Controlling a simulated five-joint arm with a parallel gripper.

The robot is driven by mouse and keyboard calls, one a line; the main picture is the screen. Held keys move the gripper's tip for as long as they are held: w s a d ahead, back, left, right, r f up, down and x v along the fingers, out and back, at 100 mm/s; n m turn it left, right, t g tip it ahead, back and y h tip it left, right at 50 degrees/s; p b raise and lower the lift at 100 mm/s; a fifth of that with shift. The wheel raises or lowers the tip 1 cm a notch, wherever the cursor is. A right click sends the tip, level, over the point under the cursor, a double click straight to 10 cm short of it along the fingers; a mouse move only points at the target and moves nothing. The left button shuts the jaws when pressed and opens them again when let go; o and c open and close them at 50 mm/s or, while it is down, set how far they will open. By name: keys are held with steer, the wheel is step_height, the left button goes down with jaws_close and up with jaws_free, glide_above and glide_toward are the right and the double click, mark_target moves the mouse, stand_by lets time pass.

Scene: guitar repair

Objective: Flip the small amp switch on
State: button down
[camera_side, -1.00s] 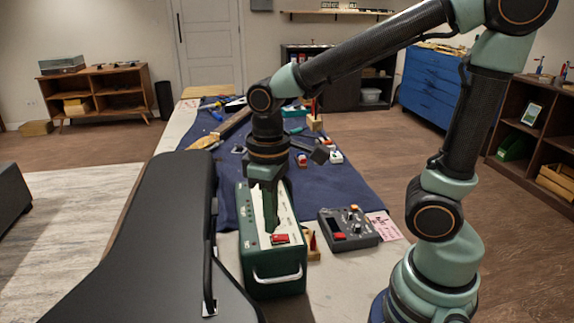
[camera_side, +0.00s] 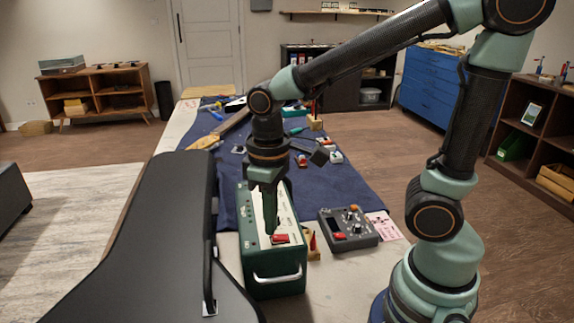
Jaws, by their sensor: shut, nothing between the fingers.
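The small amp (camera_side: 273,265) is a dark green box with a pale top panel and a white front handle. It stands upright on the table. Its red switch (camera_side: 281,238) sits on the top panel near the front edge. My gripper (camera_side: 271,231) is shut and empty, pointing down over the top panel. Its fingertips are just behind and left of the red switch. I cannot tell whether they touch the switch or panel. Which way the switch is tipped is too small to tell.
A black case (camera_side: 140,245) stands close on the left. A grey pedal box (camera_side: 350,229) with knobs and a red button lies to the right, with a pink note (camera_side: 384,225) beside it. A small wooden block (camera_side: 313,246) adjoins the amp. Tools lie on the blue mat (camera_side: 335,190) behind.

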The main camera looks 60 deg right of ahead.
steer(key=shift+f, duration=0.8)
stand_by(0.4)
step_height(320, 180, up, 7)
stand_by(0.9)
steer(key=shift+d+r, duration=0.1)
steer(key=d+r+m+t, duration=0.2)
steer(key=d+m+t, duration=0.1)
steer(key=d+t, duration=0.2)
steer(key=shift+w+d+t, duration=0.25)
steer(key=shift+d+t, duration=0.05)
steer(key=shift+d, duration=0.2)
stand_by(0.7)
